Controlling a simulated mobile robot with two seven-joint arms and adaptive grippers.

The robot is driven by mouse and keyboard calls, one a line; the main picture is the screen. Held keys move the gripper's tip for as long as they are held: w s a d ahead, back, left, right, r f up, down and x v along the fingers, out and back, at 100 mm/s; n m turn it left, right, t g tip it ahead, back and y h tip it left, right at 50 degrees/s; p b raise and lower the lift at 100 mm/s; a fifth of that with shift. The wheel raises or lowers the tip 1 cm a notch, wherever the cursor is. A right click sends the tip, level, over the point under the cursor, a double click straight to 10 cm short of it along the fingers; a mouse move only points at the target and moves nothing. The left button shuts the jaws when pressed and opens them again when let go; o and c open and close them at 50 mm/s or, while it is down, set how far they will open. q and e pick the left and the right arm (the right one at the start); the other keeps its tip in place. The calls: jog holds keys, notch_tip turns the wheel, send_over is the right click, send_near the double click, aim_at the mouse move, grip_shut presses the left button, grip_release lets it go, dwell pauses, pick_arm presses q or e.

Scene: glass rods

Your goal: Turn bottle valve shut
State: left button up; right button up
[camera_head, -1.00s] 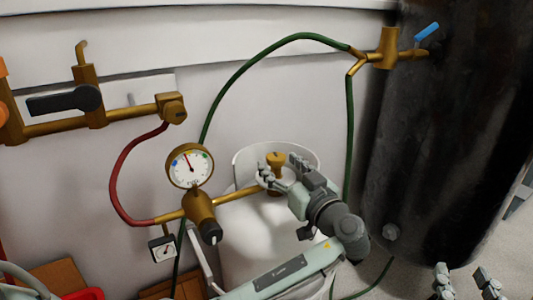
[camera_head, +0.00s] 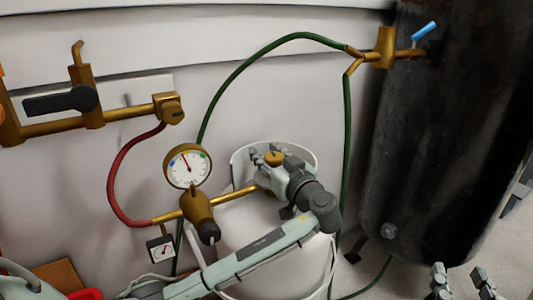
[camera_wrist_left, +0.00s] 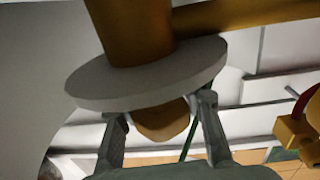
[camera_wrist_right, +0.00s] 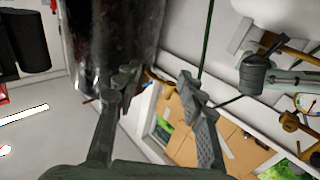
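The white gas bottle (camera_head: 260,250) stands below the gauges. Its brass valve knob (camera_head: 274,158) is on top, partly hidden by my left gripper (camera_head: 268,164).
A brass regulator (camera_head: 198,215) with a round gauge (camera_head: 187,166) joins the bottle from the left. A red hose (camera_head: 113,185) and a green hose (camera_head: 230,88) run nearby. A large dark tank (camera_head: 450,130) stands to the right. A black-handled valve (camera_head: 62,101) is on the wall.

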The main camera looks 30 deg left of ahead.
pick_arm(q)
jog(key=c, duration=0.5)
jog(key=shift+c, duration=0.2)
